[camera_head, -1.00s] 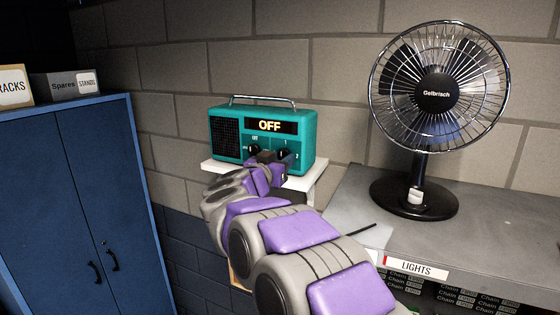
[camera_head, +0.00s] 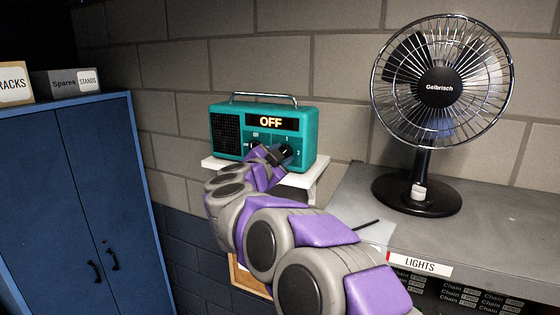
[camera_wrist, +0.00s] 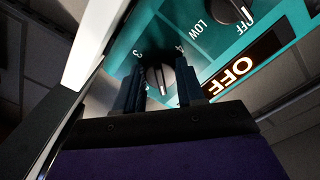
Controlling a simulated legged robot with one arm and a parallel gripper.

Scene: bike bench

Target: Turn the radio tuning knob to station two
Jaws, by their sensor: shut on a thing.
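The teal radio (camera_head: 225,107) sits on a small white wall shelf, its display (camera_head: 270,122) reading OFF. My gripper (camera_head: 281,154) is at the lower right of the radio's front. In the wrist view my gripper (camera_wrist: 159,85) has its two dark fingers around the black tuning knob (camera_wrist: 158,77), one on each side. The knob has a white pointer line; digits 3 and 4 show beside it. A second knob (camera_wrist: 229,9), marked LOW and OFF, is apart from the fingers. In the head view my gripper hides most of the tuning knob, and marks 1 and 2 show near it.
The white shelf (camera_head: 308,181) is narrow, with its edge below the radio. A black fan (camera_head: 440,87) stands on the grey bench (camera_head: 500,225) at right. A blue cabinet (camera_head: 85,200) stands at left. The block wall is close behind the radio.

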